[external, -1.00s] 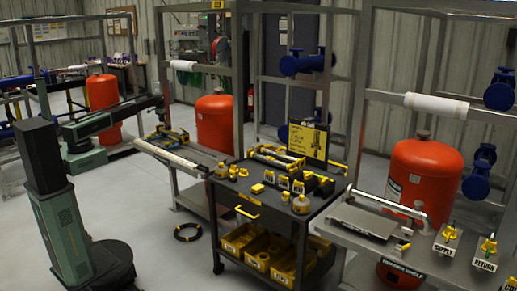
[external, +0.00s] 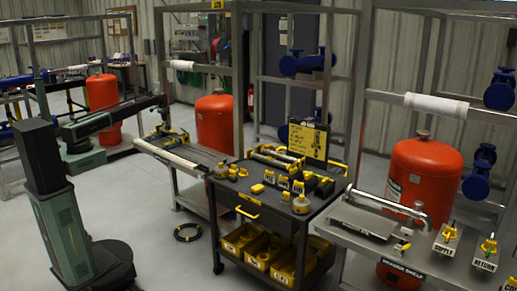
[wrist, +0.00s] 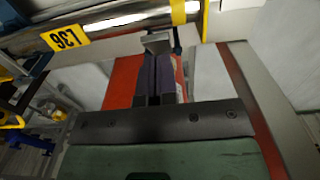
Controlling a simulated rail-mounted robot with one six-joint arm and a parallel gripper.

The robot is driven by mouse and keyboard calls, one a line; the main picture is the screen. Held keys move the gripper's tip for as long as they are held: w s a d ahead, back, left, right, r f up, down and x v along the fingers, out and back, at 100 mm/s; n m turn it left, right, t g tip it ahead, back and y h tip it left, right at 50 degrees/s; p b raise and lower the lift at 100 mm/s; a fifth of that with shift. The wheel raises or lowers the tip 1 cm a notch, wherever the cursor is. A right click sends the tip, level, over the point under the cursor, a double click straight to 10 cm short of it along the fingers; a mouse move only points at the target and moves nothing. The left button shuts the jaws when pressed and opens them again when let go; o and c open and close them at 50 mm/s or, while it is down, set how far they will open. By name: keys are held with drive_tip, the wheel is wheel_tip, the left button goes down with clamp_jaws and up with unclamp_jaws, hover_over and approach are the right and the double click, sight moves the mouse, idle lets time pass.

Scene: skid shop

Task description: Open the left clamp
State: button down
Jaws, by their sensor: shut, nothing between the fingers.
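In the wrist view, my gripper (wrist: 156,62) has its two dark fingers together and holds nothing. The fingertips point at a small grey block (wrist: 157,42) just below a shiny pipe (wrist: 115,22); I cannot tell whether they touch it. A yellow band (wrist: 178,12) crosses the pipe, and a yellow tag (wrist: 65,39) with black characters hangs to its left. In the external view, my arm reaches over the left bench, where yellow and blue clamp parts (external: 167,131) sit. The left clamp's handle is too small or hidden to make out clearly.
A red tank (external: 214,122) stands behind the left bench (external: 190,155), close under the arm in the wrist view. A black cart (external: 262,208) with yellow parts stands to the right.

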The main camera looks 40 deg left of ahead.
drive_tip(key=shift+w+d+f, duration=0.15)
drive_tip(key=shift+w+d, duration=0.05)
drive_tip(key=shift+w, duration=0.8)
drive_tip(key=shift+w+r, duration=0.2)
drive_tip(key=shift+w, duration=0.25)
drive_tip(key=shift+d, duration=0.1)
drive_tip(key=shift+f, duration=0.1)
drive_tip(key=shift+r+p, duration=0.3)
drive_tip(key=shift+p, duration=0.1)
drive_tip(key=r+p, duration=0.6)
drive_tip(key=shift+s+p, duration=0.3)
drive_tip(key=shift+p, duration=0.05)
drive_tip(key=shift+a+f, duration=0.2)
